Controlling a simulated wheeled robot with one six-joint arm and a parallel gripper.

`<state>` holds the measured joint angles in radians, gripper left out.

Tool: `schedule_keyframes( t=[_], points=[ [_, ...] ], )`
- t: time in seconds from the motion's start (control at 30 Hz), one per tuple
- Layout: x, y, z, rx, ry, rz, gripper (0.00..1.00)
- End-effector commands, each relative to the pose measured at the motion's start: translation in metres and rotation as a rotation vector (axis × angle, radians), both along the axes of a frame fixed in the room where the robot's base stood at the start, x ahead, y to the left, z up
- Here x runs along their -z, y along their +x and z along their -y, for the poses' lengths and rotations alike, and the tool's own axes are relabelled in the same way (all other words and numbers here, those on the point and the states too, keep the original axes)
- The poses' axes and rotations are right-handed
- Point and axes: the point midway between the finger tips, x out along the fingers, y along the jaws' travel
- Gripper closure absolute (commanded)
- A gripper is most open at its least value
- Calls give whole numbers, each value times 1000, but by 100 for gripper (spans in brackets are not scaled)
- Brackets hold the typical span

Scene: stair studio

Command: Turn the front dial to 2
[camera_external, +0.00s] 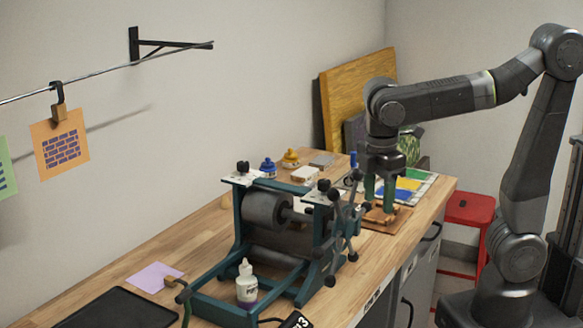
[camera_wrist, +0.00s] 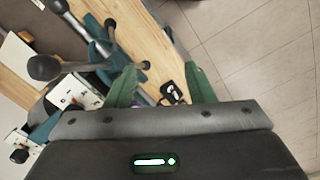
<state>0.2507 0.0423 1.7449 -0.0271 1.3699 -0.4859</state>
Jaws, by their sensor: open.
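The teal press (camera_external: 238,215) stands on the wooden bench with a grey roller across it. A black knob, seemingly the front dial (camera_external: 323,185), sits on a white plate at the press's near right end; its marks are too small to read. A second black knob (camera_external: 242,167) sits on the far left plate. My gripper (camera_external: 379,192) points down to the right of the press, with its green fingers apart and nothing between them. In the wrist view my fingers (camera_wrist: 161,86) are apart, with a white plate (camera_wrist: 76,88) of the press to their left.
A star wheel with dark ball ends (camera_external: 338,225) stands between the press and my gripper. A white bottle (camera_external: 246,284) stands at the press's front. A red stool (camera_external: 468,212) is beyond the bench.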

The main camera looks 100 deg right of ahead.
Motion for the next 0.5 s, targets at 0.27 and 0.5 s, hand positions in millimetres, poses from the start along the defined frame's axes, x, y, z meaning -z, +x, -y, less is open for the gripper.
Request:
schedule_keyframes(
  t=[0.27, 0.5],
  points=[
    [-100, 63, 69, -93, -9, 23, 52],
    [-138, 80, 100, -139, -15, 30, 52]
  ],
)
